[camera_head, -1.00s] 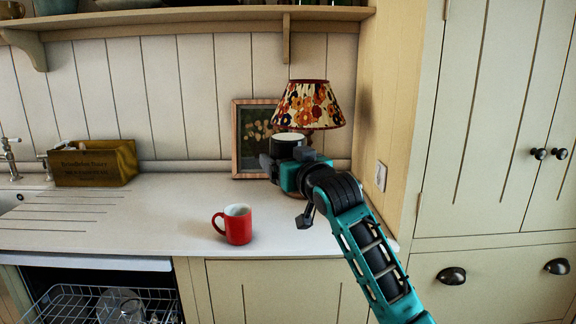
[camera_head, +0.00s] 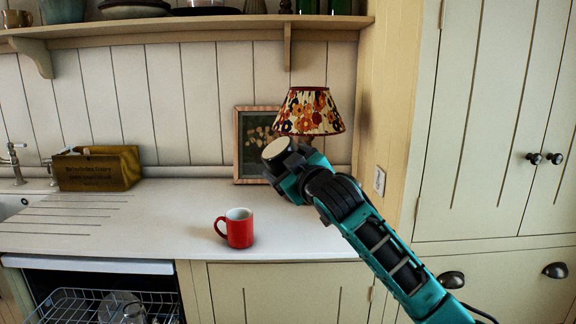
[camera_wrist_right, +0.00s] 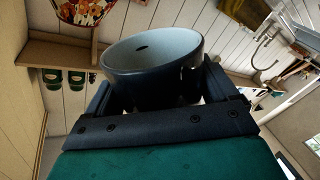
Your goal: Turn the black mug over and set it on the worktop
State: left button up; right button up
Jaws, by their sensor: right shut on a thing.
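My right gripper (camera_head: 281,157) is shut on the black mug (camera_head: 270,158) and holds it in the air above the worktop (camera_head: 165,215). In the head view a pale round end of the mug, which looks like its base, faces up and toward me, tilted. In the right wrist view, which is rolled nearly upside down, the mug (camera_wrist_right: 150,92) sits between the fingers (camera_wrist_right: 158,108) with its pale hollow mouth showing, apparently facing downward. I cannot make out its handle. My left gripper is not in view.
A red mug (camera_head: 240,230) stands upright near the worktop's front edge. A floral lamp (camera_head: 309,112) and a framed picture (camera_head: 250,150) are behind the gripper. A wooden box (camera_head: 98,170) stands at the left by the sink. The worktop between box and red mug is clear.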

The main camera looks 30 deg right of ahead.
jog(key=shift+r, duration=0.15)
jog(key=n, duration=0.7)
jog(key=n, duration=0.6)
jog(key=shift+n, duration=0.4)
jog(key=n, duration=0.7)
